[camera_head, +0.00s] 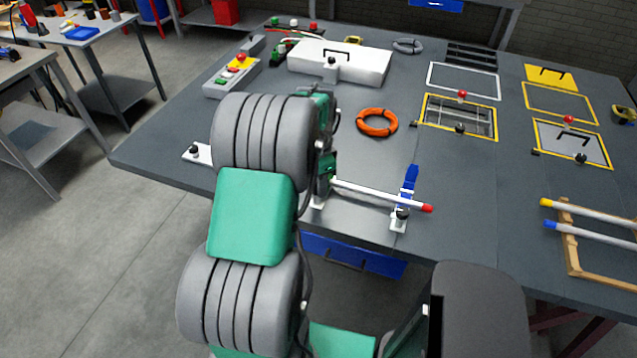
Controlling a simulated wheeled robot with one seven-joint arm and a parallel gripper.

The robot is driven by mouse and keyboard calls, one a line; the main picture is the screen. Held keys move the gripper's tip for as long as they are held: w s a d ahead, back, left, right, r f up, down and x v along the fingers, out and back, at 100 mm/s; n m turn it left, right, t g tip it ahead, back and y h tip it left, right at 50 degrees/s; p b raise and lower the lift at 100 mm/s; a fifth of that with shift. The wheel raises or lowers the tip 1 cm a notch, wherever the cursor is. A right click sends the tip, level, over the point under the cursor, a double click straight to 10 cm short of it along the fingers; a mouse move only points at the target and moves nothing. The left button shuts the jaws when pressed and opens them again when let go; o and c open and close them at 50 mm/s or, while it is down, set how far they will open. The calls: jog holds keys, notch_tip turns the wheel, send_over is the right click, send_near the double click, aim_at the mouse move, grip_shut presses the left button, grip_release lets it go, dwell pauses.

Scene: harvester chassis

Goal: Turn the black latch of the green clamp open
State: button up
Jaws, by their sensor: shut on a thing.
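The green clamp (325,167) stands near the front edge of the grey table, with a white base, and is largely hidden behind my arm. A white rod with a red tip (380,195) runs right from it to a blue clamp (409,182). My gripper (325,146) is at the green clamp, mostly hidden behind my own arm. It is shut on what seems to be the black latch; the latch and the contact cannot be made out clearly.
An orange cable coil (377,122) lies behind the rod. A white box (340,62) and a button box (232,75) stand further back. Framed panels (460,118) are at the right. A wooden rack with rods (572,245) is at the front right.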

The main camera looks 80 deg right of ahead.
grip_shut()
jog(key=shift+n, duration=0.3)
jog(key=n+b, duration=0.1)
jog(key=n, duration=0.1)
jog(key=shift+n, duration=0.3)
jog(key=n+b, duration=0.2)
jog(key=n, duration=0.3)
jog(key=shift+w+d+n, duration=0.1)
jog(key=shift+n, duration=0.2)
jog(key=n+b, duration=0.1)
jog(key=n, duration=0.3)
jog(key=shift+n, duration=0.3)
jog(key=shift+w+n+b, duration=0.1)
jog(key=shift+n+b, duration=0.2)
jog(key=shift+n, duration=1.9)
jog(key=shift+r, duration=0.1)
